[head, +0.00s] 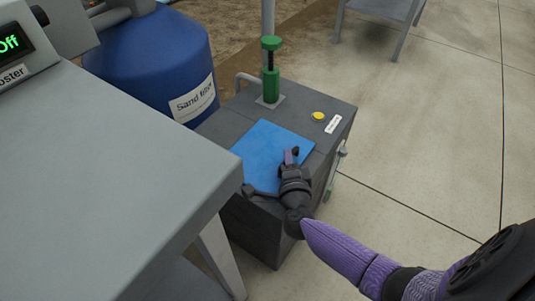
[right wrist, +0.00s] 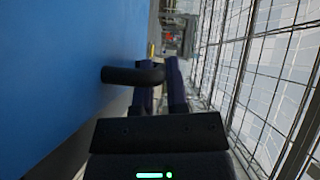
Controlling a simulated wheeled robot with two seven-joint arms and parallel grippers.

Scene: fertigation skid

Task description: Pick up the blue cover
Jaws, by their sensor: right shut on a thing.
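The blue cover (head: 262,147) is a flat blue square on top of the dark grey box (head: 222,123). In the right wrist view the cover (right wrist: 65,75) fills the left side, and a black bent handle (right wrist: 125,75) reaches from it to my fingers. My right gripper (head: 291,157) is over the cover's right side, shut on the handle; its fingers also show in the right wrist view (right wrist: 160,85). I cannot tell whether the cover is resting on the box or slightly raised. My left gripper is not in view.
A green valve (head: 271,72) on a pipe and a yellow button (head: 318,116) stand on the box behind the cover. A blue sand filter tank (head: 160,55) is at the back left. A grey table (head: 110,170) fills the left foreground. The floor at right is clear.

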